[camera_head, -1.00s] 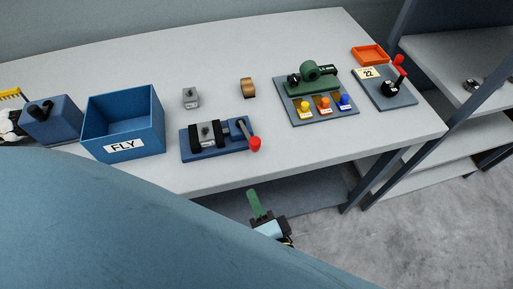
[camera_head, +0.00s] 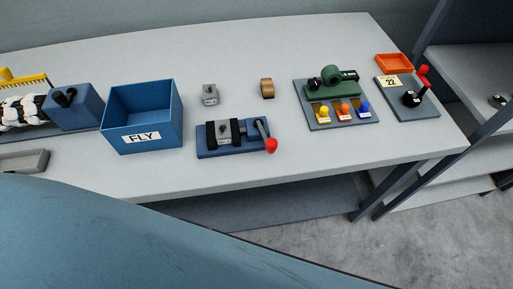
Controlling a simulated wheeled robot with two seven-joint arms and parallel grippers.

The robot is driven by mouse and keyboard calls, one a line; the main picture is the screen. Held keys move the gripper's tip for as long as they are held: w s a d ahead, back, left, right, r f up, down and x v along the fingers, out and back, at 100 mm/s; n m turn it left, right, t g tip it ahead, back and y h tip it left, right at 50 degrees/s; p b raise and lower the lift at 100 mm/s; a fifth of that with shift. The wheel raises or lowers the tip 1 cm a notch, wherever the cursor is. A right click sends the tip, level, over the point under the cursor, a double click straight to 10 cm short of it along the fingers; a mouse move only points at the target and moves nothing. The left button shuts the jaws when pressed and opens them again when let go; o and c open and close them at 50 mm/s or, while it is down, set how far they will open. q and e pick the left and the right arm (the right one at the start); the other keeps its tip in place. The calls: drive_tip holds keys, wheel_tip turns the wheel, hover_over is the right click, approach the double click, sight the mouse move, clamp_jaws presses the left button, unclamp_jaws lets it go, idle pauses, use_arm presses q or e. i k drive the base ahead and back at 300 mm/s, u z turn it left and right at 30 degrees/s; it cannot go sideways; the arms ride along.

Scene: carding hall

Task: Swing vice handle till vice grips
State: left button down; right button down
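The vice (camera_head: 237,139) is a blue base with dark jaws, on the table near its front edge. A grey block (camera_head: 222,133) sits between the jaws; I cannot tell whether they press on it. The vice handle (camera_head: 262,130) is a grey lever at the vice's right end, tilted, with a red knob (camera_head: 271,146) at its lower front end. Neither of my grippers shows in the head view, and nothing touches the handle.
A blue box marked FLY (camera_head: 143,118) stands left of the vice. Behind are a small grey block (camera_head: 210,94) and a brown roll (camera_head: 267,88). Right are a board with coloured knobs (camera_head: 337,103) and a lever plate (camera_head: 407,98). My blue body covers the lower left.

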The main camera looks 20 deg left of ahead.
sight(271, 143)
drive_tip(key=u, duration=1.3)
drive_tip(key=k, duration=1)
drive_tip(key=z, duration=1.5)
drive_tip(key=i, duration=0.5)
drive_tip(key=u, duration=0.05)
